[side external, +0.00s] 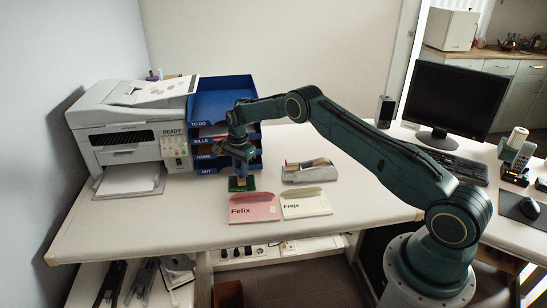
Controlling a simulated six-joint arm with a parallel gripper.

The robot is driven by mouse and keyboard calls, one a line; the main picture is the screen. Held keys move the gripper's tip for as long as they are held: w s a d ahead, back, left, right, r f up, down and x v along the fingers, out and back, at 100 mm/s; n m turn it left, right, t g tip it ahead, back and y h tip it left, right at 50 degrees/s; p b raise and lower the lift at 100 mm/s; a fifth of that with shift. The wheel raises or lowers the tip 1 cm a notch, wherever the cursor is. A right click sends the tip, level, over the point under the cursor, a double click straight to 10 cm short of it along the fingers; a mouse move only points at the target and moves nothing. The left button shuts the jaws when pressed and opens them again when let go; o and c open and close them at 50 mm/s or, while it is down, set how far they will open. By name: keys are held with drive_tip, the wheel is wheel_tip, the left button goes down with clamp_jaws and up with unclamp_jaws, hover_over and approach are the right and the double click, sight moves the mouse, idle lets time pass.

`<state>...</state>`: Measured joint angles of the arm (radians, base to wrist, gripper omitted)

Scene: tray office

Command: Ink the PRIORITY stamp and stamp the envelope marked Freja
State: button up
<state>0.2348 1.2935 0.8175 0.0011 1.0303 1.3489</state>
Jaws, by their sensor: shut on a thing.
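The cream envelope marked Freja (306,209) lies flat near the front of the desk, with its name facing up. The pink envelope marked Felix (255,212) lies just left of it. A green ink pad (242,186) lies behind the Felix envelope. My gripper (241,165) points down right above the pad, shut on a small upright stamp (241,174). The stamp is mostly hidden by the fingers, and its label cannot be read. I cannot tell whether its face touches the pad.
Blue letter trays (224,100) rise close behind my gripper, and a white printer (133,130) stands to the left. The desk is clear left of the Felix envelope.

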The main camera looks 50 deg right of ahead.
idle(0.3)
drive_tip(key=shift+r, duration=3.45)
drive_tip(key=shift+s, duration=0.15)
drive_tip(key=s, duration=2.4)
drive_tip(key=shift+s+a+f, duration=0.15)
drive_tip(key=shift+a+f, duration=0.1)
drive_tip(key=shift+f, duration=0.1)
drive_tip(key=shift+f, duration=0.2)
drive_tip(key=shift+f, duration=2.8)
drive_tip(key=shift+f, duration=0.55)
